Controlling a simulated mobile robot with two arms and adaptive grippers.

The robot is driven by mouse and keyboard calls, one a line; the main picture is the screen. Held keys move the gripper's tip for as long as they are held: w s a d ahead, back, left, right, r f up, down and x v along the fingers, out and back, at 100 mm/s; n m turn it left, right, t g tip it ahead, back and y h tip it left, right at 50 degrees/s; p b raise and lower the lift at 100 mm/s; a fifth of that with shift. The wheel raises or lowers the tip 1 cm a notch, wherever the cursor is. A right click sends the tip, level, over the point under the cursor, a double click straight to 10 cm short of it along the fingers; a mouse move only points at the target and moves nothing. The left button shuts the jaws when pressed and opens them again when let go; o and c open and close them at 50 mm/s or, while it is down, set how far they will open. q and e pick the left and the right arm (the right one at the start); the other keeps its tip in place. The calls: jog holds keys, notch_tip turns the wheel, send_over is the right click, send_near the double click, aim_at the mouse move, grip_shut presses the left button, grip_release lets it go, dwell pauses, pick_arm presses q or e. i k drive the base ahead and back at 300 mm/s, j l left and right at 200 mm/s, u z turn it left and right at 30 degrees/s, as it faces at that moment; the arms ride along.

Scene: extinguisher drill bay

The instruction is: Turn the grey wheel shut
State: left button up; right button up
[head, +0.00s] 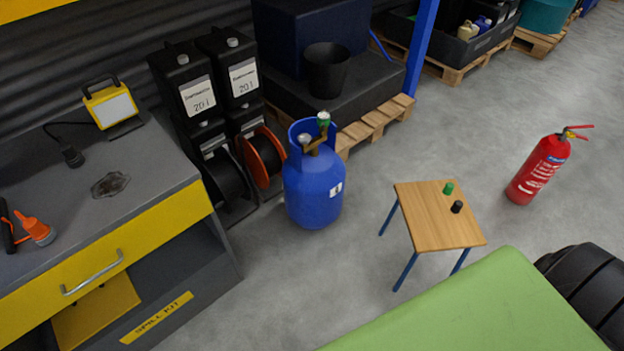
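A blue gas cylinder (312,196) stands upright on the floor near the middle of the view. A brass valve (316,146) sits on its top inside the blue collar. A small grey wheel (304,139) is on the left of the valve, and a green wheel (323,119) is on its far right. Whether the grey wheel is open or shut cannot be told from here. Neither of my grippers is in view, and nothing touches the cylinder.
A grey cabinet (150,170) stands at left, with cable reels (262,158) close beside the cylinder. A small wooden table (430,215) with green and black caps stands to the right. A fire extinguisher (540,168) stands farther right. A green surface (480,310) fills the bottom.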

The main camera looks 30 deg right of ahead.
aim_at(306, 138)
jog(key=i+l, duration=0.65)
jog(key=i+z, duration=0.05)
jog(key=i, duration=0.05)
